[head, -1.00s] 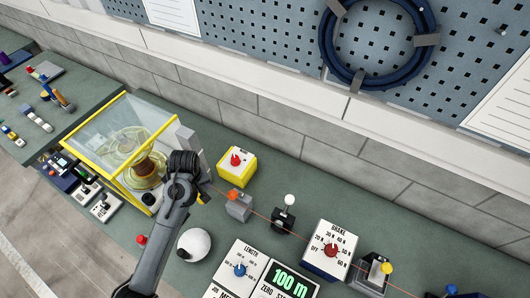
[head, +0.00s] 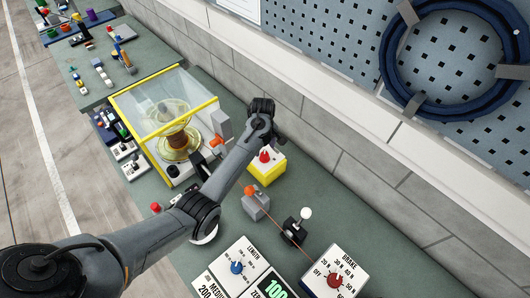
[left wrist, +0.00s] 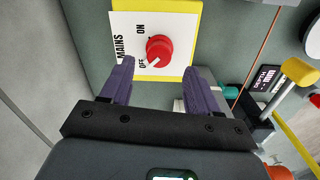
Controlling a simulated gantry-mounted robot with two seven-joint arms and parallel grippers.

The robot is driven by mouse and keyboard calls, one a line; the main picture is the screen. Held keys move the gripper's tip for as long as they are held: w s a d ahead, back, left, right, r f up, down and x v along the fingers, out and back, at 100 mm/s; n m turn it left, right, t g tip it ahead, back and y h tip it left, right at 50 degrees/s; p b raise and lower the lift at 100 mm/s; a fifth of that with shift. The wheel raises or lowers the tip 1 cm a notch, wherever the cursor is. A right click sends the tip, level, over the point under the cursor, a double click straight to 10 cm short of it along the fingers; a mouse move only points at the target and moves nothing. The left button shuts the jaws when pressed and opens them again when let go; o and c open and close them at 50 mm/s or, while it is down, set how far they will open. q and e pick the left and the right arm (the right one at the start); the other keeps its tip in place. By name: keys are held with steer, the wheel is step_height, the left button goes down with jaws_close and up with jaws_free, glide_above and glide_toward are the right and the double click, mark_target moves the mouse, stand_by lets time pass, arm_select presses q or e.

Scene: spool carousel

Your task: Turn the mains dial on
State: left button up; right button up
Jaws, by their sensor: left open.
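The mains dial is a red knob (left wrist: 159,49) on a white plate marked MAINS, ON and OFF. Its white pointer mark is toward OFF. The plate sits on a yellow box (left wrist: 184,66). In the head view the yellow box (head: 267,172) stands on the bench near the wall, with the red knob (head: 265,156) on top, partly hidden by my left arm. My left gripper (left wrist: 160,77) is open, its two purple fingers apart on either side of the knob's line, with nothing between them. In the head view its fingers are hidden. My right gripper is not in view.
A yellow-framed clear case (head: 211,103) with a spool stands left of the box. An orange-topped grey block (head: 256,205), a white-knobbed lever (head: 305,214) and the BRAKE dial panel (head: 335,278) stand to the right, with an orange line running among them.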

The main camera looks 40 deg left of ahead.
mark_target(264, 154)
arm_select(q)
steer(key=shift+w+f, duration=0.1)
steer(key=shift+f, duration=2.15)
steer(key=shift+c, duration=0.2)
steer(key=c, duration=1)
